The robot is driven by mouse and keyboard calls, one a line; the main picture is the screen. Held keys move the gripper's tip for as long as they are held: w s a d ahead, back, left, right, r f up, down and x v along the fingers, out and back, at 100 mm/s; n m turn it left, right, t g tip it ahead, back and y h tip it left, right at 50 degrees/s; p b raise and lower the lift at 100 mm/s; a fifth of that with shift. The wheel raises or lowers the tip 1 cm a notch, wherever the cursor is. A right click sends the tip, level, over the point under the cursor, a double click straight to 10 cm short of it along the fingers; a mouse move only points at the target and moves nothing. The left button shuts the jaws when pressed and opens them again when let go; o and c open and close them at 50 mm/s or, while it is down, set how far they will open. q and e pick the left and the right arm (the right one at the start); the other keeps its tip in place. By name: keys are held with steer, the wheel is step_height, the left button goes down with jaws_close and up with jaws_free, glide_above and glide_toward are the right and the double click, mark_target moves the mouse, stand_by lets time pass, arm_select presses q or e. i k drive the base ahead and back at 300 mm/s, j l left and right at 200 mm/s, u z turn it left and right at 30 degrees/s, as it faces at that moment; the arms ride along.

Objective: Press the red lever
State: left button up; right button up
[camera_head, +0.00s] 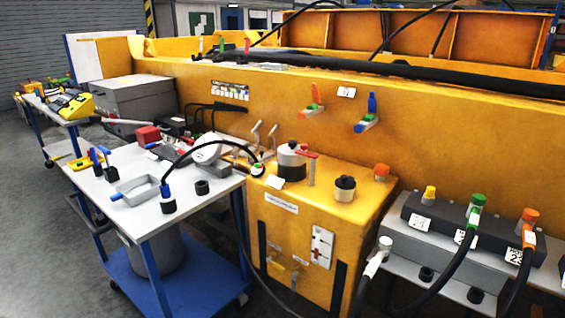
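A second handle, orange-red (316,96), stands up from a valve on the yellow wall above. A similar valve with a blue handle (372,102) is to its right. I cannot tell from this view which of the two reddish handles is the task's lever. Neither of my grippers shows in the head view.
A white-topped cart (140,215) at left holds a grey tray (136,190), a red block (147,135) and loose tools. The yellow cabinet (320,210) also carries a black-capped knob (344,188). Black hoses run down to a grey connector bench (455,270) at right. Open floor lies at left.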

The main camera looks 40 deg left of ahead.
mark_target(178, 151)
steer(key=u, duration=1.9)
steer(key=i+l, duration=0.1)
steer(key=i, duration=0.55)
steer(key=i+l, duration=0.15)
steer(key=i, duration=0.45)
steer(key=i+l+u, duration=0.1)
steer(key=i, duration=0.55)
